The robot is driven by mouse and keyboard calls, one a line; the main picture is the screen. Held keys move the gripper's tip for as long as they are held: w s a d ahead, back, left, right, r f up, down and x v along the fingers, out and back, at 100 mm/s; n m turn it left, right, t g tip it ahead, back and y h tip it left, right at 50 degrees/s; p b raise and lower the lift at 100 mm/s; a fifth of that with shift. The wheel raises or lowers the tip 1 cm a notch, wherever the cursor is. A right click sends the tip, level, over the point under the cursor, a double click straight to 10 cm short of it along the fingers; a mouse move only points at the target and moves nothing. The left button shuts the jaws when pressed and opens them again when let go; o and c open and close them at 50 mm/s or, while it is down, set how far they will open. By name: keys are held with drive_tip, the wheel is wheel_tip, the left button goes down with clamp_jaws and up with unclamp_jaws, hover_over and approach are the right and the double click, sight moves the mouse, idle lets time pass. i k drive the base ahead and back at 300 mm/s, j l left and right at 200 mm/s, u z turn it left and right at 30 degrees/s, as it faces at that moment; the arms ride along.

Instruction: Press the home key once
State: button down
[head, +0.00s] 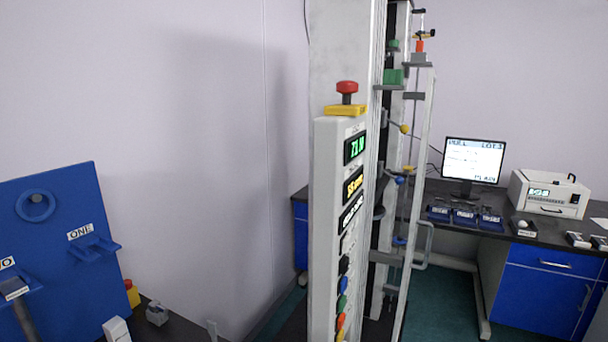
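A tall white machine column (325,230) stands in the middle of the head view, its control panel seen at a steep angle. Down the panel run a green-digit display (354,147), a yellow-digit display (352,185) and a white-text display (350,215). Below them is a row of coloured keys: black (343,264), blue (342,284), green (341,302), red (340,320) and yellow at the bottom edge. Their labels are too small to read, so I cannot tell which is the home key. My gripper is not in view.
A red emergency button (347,87) tops the panel. A blue board (60,235) with pegs stands at left. Behind right, a dark bench (455,200) carries a monitor (473,160), a white instrument (548,194) and blue trays. An open metal frame (418,150) adjoins the column's right side.

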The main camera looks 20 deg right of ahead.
sight(343, 284)
drive_tip(key=i+l+u, duration=0.2)
drive_tip(key=l, duration=0.25)
drive_tip(key=l+u, duration=0.2)
drive_tip(key=l, duration=0.25)
drive_tip(key=i+l+u, duration=0.15)
drive_tip(key=l, duration=0.35)
drive_tip(key=l+u, duration=0.2)
drive_tip(key=l, duration=0.25)
drive_tip(key=l+u, duration=0.15)
drive_tip(key=l, duration=0.25)
drive_tip(key=k+l+u, duration=0.15)
drive_tip(key=l, duration=0.2)
